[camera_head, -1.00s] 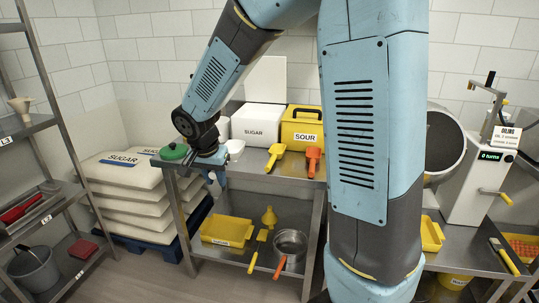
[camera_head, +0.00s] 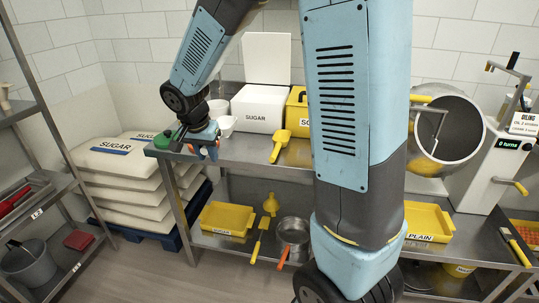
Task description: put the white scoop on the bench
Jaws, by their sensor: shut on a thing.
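The white scoop (camera_head: 226,124) shows its bowl just right of my gripper (camera_head: 205,152), over the left end of the upper steel bench (camera_head: 240,150). My gripper is at the bench's front left edge, fingers pointing down, and is shut on the scoop. The handle is hidden by the gripper and wrist. I cannot tell whether the scoop touches the bench top.
Sugar sacks (camera_head: 122,160) are left of the bench. Bare bench top lies before the SUGAR bin.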

